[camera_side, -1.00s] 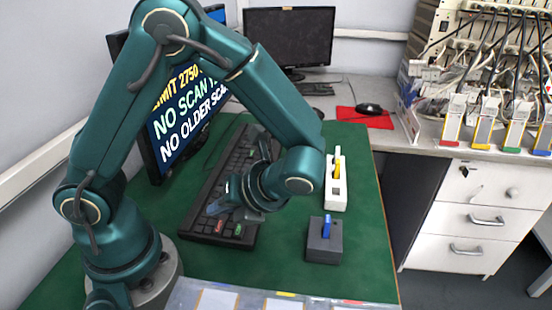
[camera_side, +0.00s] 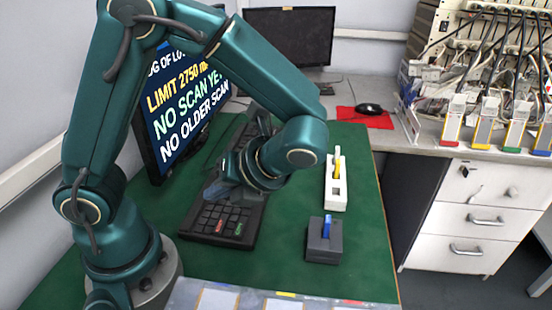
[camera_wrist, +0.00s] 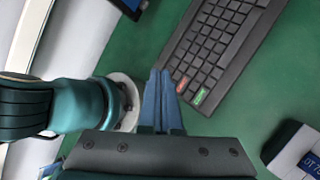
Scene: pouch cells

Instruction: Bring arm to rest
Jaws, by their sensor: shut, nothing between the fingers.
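My gripper (camera_side: 226,190) is in the side view, in front of the black keyboard (camera_side: 212,222) and hiding part of it. In the wrist view my gripper (camera_wrist: 158,76) has its two blue fingers together with nothing between them. The keyboard (camera_wrist: 222,42) with its red and green keys lies to the right of the fingertips there. My arm is bent over the green mat (camera_side: 280,272), and the gripper looks to be above the keyboard, not gripping it.
A dark grey block with a blue tab (camera_side: 324,241) and a white holder with a yellow piece (camera_side: 335,190) stand right of my gripper. A monitor (camera_side: 180,110) with lettering stands behind my arm. A clear-topped tray (camera_side: 262,300) lies at the front edge. Bare mat lies between.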

